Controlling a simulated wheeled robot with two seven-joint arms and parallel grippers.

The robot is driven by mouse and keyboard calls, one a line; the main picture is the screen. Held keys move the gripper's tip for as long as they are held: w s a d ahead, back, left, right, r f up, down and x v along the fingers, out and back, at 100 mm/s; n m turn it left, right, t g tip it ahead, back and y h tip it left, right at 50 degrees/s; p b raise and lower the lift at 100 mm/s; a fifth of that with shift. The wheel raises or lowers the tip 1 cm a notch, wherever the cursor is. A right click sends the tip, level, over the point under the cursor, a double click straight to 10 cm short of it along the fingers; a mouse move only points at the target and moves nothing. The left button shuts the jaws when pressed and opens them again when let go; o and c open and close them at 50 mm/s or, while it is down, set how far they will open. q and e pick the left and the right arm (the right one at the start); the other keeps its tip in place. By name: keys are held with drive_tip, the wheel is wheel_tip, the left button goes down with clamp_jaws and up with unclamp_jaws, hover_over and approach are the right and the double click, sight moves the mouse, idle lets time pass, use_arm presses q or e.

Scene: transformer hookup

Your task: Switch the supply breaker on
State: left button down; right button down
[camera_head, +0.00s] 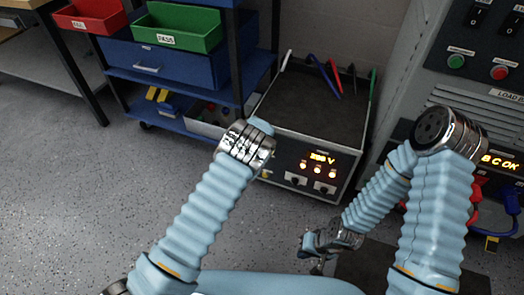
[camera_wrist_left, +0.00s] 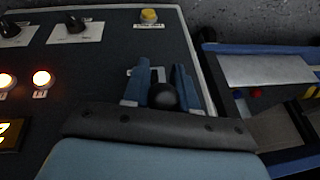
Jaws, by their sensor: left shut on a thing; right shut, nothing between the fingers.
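The supply unit (camera_head: 318,105) is a box with a dark top and a front panel with a lit display, orange lamps and two black knobs. In the left wrist view its dark panel (camera_wrist_left: 95,82) has a black round-ended handle (camera_wrist_left: 162,96) near the edge, which looks like the breaker lever. My left gripper (camera_wrist_left: 160,88) is shut on this handle, with a blue finger on each side. In the head view my left wrist hides the handle and fingers. I cannot read the breaker's position. My right gripper (camera_head: 315,258) is shut and empty, low in front of the unit.
A yellow button (camera_wrist_left: 149,15) and two black knobs (camera_wrist_left: 74,25) are near the handle. A blue shelf cart (camera_head: 175,70) stands left, and a grey control cabinet (camera_head: 415,65) right. Open floor lies at the front left.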

idle(0.5)
use_arm(q)
drive_tip(key=c, duration=1)
unclamp_jaws()
drive_tip(key=shift+o, duration=0.2)
drive_tip(key=v, duration=1.3)
drive_tip(key=shift+r, duration=0.4)
